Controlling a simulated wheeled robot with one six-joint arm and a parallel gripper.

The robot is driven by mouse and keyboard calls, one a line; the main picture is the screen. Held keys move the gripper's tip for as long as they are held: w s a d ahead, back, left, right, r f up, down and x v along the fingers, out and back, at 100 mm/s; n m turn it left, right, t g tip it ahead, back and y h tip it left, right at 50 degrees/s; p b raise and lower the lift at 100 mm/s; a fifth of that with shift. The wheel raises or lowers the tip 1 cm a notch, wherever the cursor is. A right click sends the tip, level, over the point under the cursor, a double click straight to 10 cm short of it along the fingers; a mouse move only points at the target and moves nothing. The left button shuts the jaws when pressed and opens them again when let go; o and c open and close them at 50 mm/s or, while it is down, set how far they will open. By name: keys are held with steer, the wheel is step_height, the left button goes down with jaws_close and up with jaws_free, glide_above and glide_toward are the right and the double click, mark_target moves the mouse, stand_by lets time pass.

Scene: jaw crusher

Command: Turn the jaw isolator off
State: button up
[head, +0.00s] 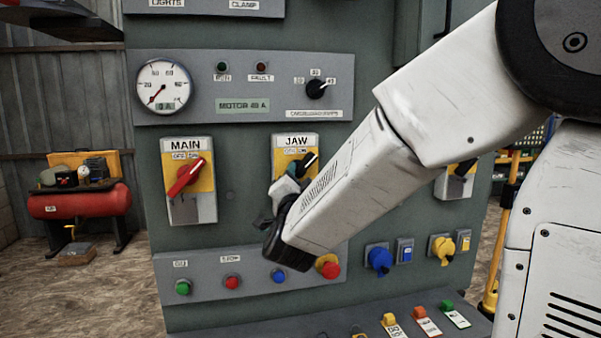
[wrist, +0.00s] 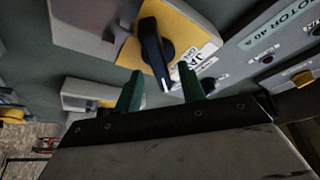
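The jaw isolator (head: 293,141) is a grey and yellow box labelled JAW on the panel. Its black handle (head: 309,162) points to the upper right in the head view, and the small position label is hard to read. In the wrist view, the black handle (wrist: 152,45) lies over the yellow plate, its white-marked end near the JAW label. My gripper (wrist: 161,84) is open, with one green finger on each side of that end. I cannot tell whether the fingers touch it. In the head view, my arm hides most of the gripper and the isolator's lower part.
The MAIN isolator (head: 188,208) with a red handle (head: 186,178) is to the left. A gauge panel (head: 203,63) is above. A button panel (head: 206,267) with green, red and blue buttons is below. Another isolator (head: 455,184) is at the right, partly hidden by my arm.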

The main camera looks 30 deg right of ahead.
mark_target(300, 173)
steer(key=shift+x, duration=1.7)
jaws_close()
steer(key=shift+f+n+t+y, duration=0.1)
steer(key=shift+n+t+y, duration=0.2)
steer(key=shift+n, duration=0.2)
steer(key=n+y, duration=0.1)
steer(key=n, duration=0.1)
steer(key=n+t, duration=0.1)
steer(key=n, duration=0.2)
steer(key=shift+t+y, duration=0.3)
steer(key=shift+y, duration=0.1)
steer(key=n+y, duration=0.1)
steer(key=n, duration=0.2)
steer(key=n+t+y, duration=0.1)
steer(key=n+y, duration=0.1)
steer(key=n, duration=0.2)
steer(key=n+y, duration=0.1)
steer(key=n, duration=0.2)
steer(key=n+y, duration=0.2)
steer(key=n, duration=0.1)
steer(key=shift+n+t+y, duration=0.3)
steer(key=shift+t, duration=0.1)
steer(key=n+y, duration=0.1)
steer(key=n, duration=0.1)
steer(key=n+g+y, duration=0.1)
steer(key=n, duration=0.2)
steer(key=shift+a+n+y, duration=0.1)
steer(key=shift+n+y, duration=0.2)
steer(key=shift+y, duration=0.1)
steer(key=shift+n, duration=0.3)
